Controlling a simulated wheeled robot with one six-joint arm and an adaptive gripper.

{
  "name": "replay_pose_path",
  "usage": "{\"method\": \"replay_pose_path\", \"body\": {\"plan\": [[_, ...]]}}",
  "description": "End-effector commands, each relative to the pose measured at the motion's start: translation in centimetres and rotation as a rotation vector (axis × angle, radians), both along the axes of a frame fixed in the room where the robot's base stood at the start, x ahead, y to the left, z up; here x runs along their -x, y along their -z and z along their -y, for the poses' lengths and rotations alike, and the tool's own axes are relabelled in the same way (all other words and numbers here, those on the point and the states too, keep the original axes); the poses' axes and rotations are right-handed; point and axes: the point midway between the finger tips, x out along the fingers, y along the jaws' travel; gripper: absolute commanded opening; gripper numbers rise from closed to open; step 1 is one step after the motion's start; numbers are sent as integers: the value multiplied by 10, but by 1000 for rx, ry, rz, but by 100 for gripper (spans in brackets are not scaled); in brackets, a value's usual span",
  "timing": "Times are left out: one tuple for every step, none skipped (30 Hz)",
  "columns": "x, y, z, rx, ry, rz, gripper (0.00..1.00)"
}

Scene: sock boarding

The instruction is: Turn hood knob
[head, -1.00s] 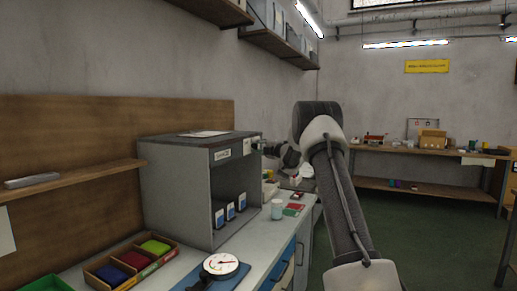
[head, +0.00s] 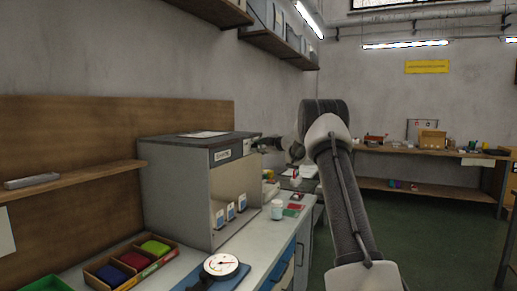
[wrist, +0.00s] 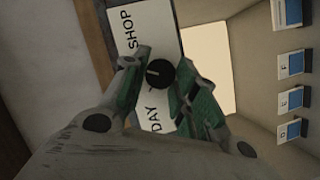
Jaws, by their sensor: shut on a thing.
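The hood is a grey open-fronted box (head: 178,195) on the bench in the head view. In the head view my gripper is at the hood's upper front corner, and the knob is hidden there.
Several blue-and-white cards (head: 231,210) stand inside the hood, whose interior is lit. A gauge (head: 221,266) and a divided wooden tray (head: 128,262) lie in front. A shelf (head: 75,184) juts from the wall at left.

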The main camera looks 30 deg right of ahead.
Motion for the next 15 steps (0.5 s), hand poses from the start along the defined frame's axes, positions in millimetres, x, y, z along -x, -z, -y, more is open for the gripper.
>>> {"method": "replay_pose_path", "body": {"plan": [[0, 0, 2, -27, 2, -23, 5], [0, 0, 2, -47, 2, -38, 5], [0, -1, 2, -72, 2, -57, 5], [0, 0, 2, -90, 3, -72, 5], [0, 0, 3, -109, 3, -87, 5], [0, 0, 3, -131, 2, -103, 5], [-1, -1, 3, -146, 2, -116, 5], [-1, -1, 3, -162, 2, -128, 5], [-1, 0, 2, -182, 1, -143, 5], [-1, -1, 2, -196, 1, -153, 5], [-1, -1, 2, -207, 1, -162, 5], [-1, -1, 2, -223, 1, -174, 5], [-1, -1, 2, -232, 2, -182, 5], [-1, -1, 2, -243, 3, -190, 5], [-1, -1, 3, -254, 2, -199, 5]]}}
